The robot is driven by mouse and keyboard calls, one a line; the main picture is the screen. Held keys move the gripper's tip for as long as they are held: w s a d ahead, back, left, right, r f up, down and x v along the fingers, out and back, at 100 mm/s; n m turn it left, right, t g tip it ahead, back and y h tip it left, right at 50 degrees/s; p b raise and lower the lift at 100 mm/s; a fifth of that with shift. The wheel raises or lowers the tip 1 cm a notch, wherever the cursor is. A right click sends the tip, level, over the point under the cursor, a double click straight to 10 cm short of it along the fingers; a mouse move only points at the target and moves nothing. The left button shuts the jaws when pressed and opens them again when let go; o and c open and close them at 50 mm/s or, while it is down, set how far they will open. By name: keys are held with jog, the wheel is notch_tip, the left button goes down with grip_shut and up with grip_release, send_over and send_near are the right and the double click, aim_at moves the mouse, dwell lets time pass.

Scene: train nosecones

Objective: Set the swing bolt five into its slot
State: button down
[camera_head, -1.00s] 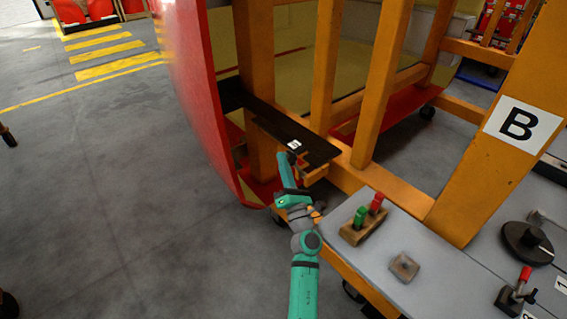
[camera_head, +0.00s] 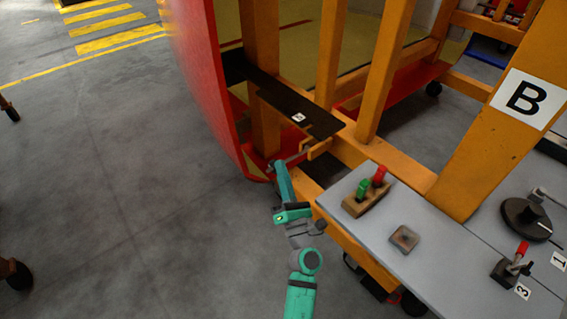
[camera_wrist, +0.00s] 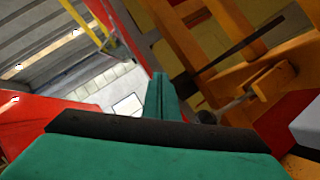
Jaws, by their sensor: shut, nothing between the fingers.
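The swing bolt (camera_head: 292,160) shows as a short grey rod beside the orange bracket (camera_head: 319,148) under the end of the black plate (camera_head: 285,103), which has a small white number label. In the wrist view the bolt (camera_wrist: 232,106) runs from its dark round end (camera_wrist: 206,117) to the orange bracket (camera_wrist: 272,83). I cannot tell whether it is seated in the slot. My gripper (camera_head: 279,168) is shut and empty, close to the bolt's left end. In the wrist view the teal finger (camera_wrist: 161,98) stands left of the bolt's dark end; contact is unclear.
The red curved nosecone shell (camera_head: 205,75) stands left of the orange frame (camera_head: 388,70). A grey table (camera_head: 440,232) at right holds a wooden block (camera_head: 362,203) with green and red pegs and black clamps. The grey floor (camera_head: 120,190) at left is open.

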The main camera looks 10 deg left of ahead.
jog(key=s+d+f+m+h, duration=0.2)
jog(key=s+f+m, duration=0.2)
jog(key=s+m, duration=0.3)
jog(key=s+d+f+m+h, duration=0.1)
jog(key=s+f+m+h, duration=0.3)
jog(key=s, duration=0.5)
jog(key=s+d+f+m+h, duration=0.1)
jog(key=s+d+f+m, duration=0.15)
jog(key=s+m, duration=0.55)
jog(key=s+d+m+g+h, duration=0.1)
jog(key=s+d+m+g, duration=0.1)
jog(key=s+m, duration=0.4)
jog(key=s+d+f+m+g+h, duration=0.1)
jog(key=s+d+m+g, duration=0.1)
jog(key=s+m, duration=0.5)
jog(key=shift+s+f+g+h, duration=0.2)
jog(key=shift+s+g+h, duration=0.35)
jog(key=shift+s, duration=2.8)
